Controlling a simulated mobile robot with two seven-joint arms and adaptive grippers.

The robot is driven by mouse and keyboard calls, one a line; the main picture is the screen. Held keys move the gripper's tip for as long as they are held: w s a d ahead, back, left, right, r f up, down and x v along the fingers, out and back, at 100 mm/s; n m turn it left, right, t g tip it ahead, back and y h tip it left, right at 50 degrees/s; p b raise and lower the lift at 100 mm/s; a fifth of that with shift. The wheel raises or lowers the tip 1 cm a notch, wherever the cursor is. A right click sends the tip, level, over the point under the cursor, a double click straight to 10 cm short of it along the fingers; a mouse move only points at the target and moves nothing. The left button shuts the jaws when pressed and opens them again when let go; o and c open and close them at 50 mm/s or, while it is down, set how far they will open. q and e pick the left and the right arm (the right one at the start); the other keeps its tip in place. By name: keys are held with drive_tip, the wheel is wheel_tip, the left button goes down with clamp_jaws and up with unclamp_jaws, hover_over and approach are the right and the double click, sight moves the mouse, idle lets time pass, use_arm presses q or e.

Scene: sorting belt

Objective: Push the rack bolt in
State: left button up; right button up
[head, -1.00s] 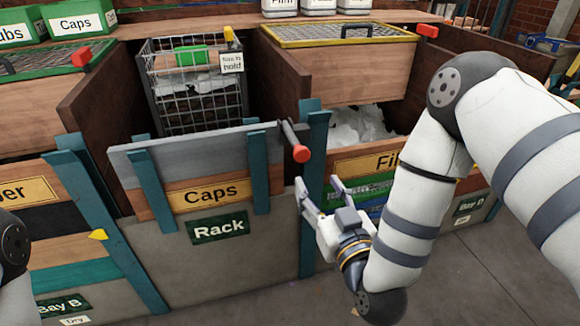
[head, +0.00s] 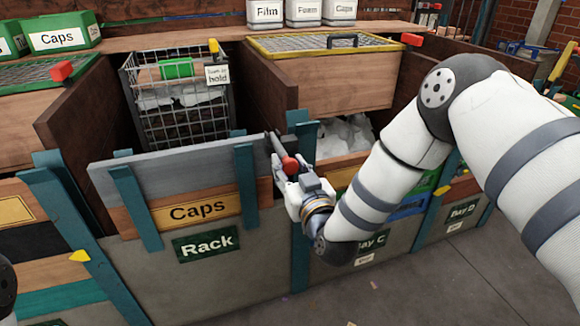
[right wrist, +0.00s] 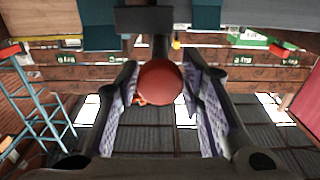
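The rack bolt is a dark metal rod (head: 276,145) with a red ball knob (head: 290,166), at the right end of the grey board above the Caps strip. My right gripper (head: 288,174) is at the knob, its fingers on either side. In the right wrist view the red knob (right wrist: 159,82) sits between the two spread fingers, close to their tips, with narrow gaps showing beside it. The Rack bay front (head: 205,244) is below. My left gripper is out of view.
A wire basket (head: 140,95) with a green item stands inside the rack bay. A teal post (head: 300,250) is close beside my right gripper. A wooden box with a yellow-rimmed mesh lid (head: 335,88) is to the right.

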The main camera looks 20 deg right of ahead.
sight(279, 147)
clamp_jaws()
drive_tip(key=shift+w+f, duration=0.2)
drive_tip(key=shift+w, duration=0.15)
drive_tip(key=w+b, duration=0.2)
drive_tip(key=w, duration=0.4)
drive_tip(key=shift+a+f, duration=0.1)
drive_tip(key=shift+a, duration=0.05)
drive_tip(key=shift+w+r, duration=0.2)
drive_tip(key=shift+r, duration=0.1)
drive_tip(key=shift+o, duration=2.3)
unclamp_jaws()
drive_tip(key=shift+o, duration=0.9)
drive_tip(key=shift+w+f, duration=0.1)
drive_tip(key=shift+w, duration=0.1)
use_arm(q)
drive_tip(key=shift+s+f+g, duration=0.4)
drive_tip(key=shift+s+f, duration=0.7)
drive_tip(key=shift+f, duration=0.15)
use_arm(e)
drive_tip(key=shift+s, duration=0.1)
